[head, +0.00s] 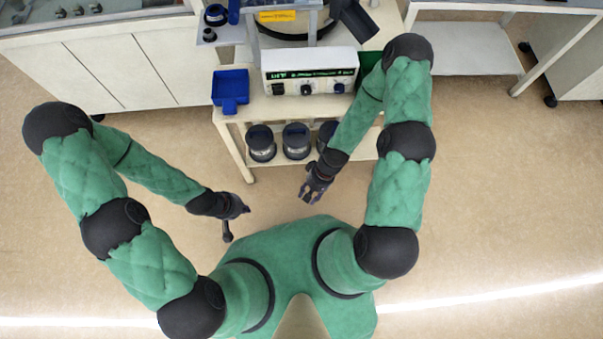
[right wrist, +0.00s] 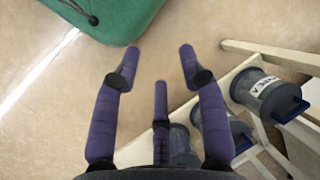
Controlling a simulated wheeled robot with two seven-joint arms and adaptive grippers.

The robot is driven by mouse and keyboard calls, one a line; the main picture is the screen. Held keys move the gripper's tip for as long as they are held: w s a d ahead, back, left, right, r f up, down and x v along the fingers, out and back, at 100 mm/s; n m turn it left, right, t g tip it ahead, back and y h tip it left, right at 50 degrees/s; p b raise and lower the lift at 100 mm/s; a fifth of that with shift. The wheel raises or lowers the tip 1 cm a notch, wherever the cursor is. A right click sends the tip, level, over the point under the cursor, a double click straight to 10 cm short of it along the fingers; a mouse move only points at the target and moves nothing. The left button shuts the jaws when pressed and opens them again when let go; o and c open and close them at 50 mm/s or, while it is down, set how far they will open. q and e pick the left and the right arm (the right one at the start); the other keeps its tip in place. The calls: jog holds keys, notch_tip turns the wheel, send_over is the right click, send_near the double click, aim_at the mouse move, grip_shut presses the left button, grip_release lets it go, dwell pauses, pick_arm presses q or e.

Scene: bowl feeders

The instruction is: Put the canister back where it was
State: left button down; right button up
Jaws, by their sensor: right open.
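Three dark canisters with grey, see-through-looking bodies stand on the lower shelf of the bench in the head view: a left one (head: 261,145), a middle one (head: 296,143) and a right one (head: 326,136), partly hidden by my right arm. In the right wrist view a labelled canister (right wrist: 268,95) with a blue handle shows at the right, others beside it. I cannot tell which is the task's canister. My right gripper (head: 308,198) is open and empty over the floor in front of the shelf; its spread fingers (right wrist: 160,62) show in the wrist view. My left gripper (head: 232,226) hangs over the floor, away from the canisters; its jaws are unclear.
The bench top holds a blue tray (head: 230,90) and a white control box (head: 309,71) with knobs. The shelf (head: 284,165) has bench legs at its corners. A white cabinet (head: 120,70) stands left, another table (head: 465,62) right. Floor in front is clear.

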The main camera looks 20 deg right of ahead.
jog(key=a+r+t, duration=0.2)
jog(key=a+r, duration=0.1)
jog(key=r, duration=0.2)
jog(key=shift+r+n, duration=0.4)
jog(key=shift+s, duration=0.1)
notch_tip(320, 180, up, 4)
jog(key=p, duration=0.4)
jog(key=shift+r, duration=0.1)
